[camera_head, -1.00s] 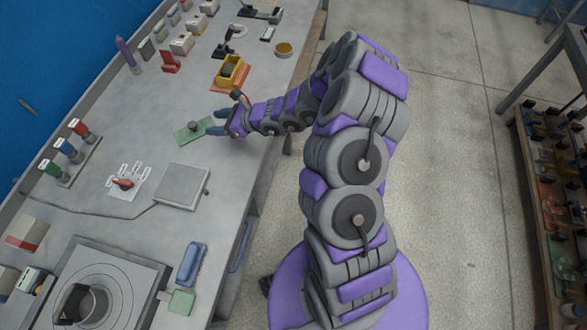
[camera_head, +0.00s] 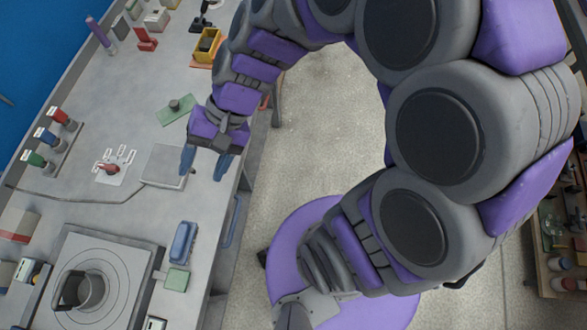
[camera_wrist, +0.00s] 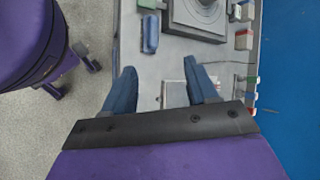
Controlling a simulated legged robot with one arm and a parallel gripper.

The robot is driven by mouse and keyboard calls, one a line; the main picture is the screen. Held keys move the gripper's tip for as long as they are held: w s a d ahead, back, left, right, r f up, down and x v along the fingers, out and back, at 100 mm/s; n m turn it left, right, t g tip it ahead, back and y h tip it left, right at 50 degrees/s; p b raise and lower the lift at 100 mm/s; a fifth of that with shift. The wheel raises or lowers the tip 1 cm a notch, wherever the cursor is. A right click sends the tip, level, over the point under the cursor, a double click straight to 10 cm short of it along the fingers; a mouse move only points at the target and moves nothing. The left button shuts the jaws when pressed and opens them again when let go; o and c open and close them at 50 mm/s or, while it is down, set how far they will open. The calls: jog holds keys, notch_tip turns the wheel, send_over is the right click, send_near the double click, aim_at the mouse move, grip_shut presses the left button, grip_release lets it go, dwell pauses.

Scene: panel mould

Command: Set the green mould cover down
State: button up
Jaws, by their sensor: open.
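The green mould cover (camera_head: 182,104) is a flat green plate with a dark knob on top. It lies flat on the grey bench, in the upper middle of the head view. My gripper (camera_head: 205,164) is open and empty, with its blue fingers apart. It is on the near side of the cover, clear of it, over the bench near the square grey plate (camera_head: 163,166). In the wrist view my gripper (camera_wrist: 162,76) also shows spread fingers with nothing held between them. The cover is not seen in the wrist view.
A round mould fixture (camera_head: 112,275) stands at the lower left, with a blue block (camera_head: 183,243) and a small green block (camera_head: 176,280) beside it. A yellow box (camera_head: 207,45) stands beyond the cover.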

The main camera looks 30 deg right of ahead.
jog(key=s+d+n+h, duration=0.3)
jog(key=s+d+h, duration=0.5)
jog(key=d, duration=0.8)
jog(key=shift+s+r+t, duration=0.2)
jog(key=shift+s+t, duration=0.1)
jog(key=shift+s, duration=1.4)
jog(key=shift+a, duration=0.35)
jog(key=shift+d, duration=0.2)
